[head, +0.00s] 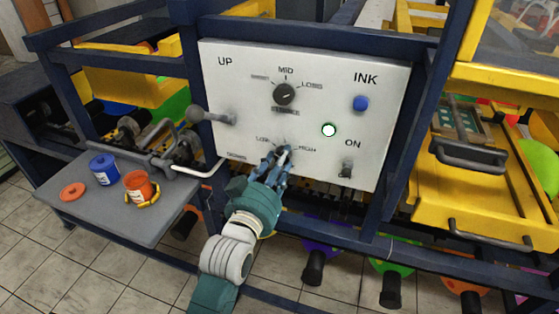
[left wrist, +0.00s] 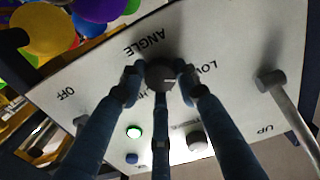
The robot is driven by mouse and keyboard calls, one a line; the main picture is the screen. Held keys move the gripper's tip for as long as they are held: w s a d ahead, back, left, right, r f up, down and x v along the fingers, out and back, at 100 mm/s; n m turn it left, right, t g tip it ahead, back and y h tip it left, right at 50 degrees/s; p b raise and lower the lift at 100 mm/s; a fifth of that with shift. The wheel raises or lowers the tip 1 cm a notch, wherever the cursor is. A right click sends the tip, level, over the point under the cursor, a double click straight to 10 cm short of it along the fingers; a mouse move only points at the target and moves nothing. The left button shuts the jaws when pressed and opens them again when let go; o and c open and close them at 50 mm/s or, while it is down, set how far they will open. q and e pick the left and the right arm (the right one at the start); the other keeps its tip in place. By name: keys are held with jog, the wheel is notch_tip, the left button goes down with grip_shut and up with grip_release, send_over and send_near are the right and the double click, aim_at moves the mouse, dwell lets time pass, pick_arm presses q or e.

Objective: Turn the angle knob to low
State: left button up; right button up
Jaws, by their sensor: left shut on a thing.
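The angle knob (left wrist: 160,72) is a small dark round knob on the lower part of a white control panel (head: 235,75). LOW is printed to its left and HIGH to its right in the head view. My left gripper (head: 281,154) reaches up to the panel, and its fingers hide most of the knob there. In the left wrist view my left gripper (left wrist: 160,76) has its blue fingers closed around the knob's sides, with the word ANGLE beside it. Which way the knob points cannot be told. My right gripper is not in view.
Above is another dark knob (head: 284,93) marked MID. The panel also has a blue INK button (head: 361,103), a lit white-green button (head: 329,130), an ON switch (head: 346,169) and an UP lever (head: 211,116). A grey table (head: 120,215) with ink jars stands left.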

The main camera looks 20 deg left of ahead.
pick_arm(q)
jog(key=shift+f, duration=0.5)
jog(key=o, duration=1.1)
jog(key=shift+o, duration=0.2)
jog(key=shift+r, duration=0.2)
jog(key=s, duration=1.2)
jog(key=shift+a, duration=0.2)
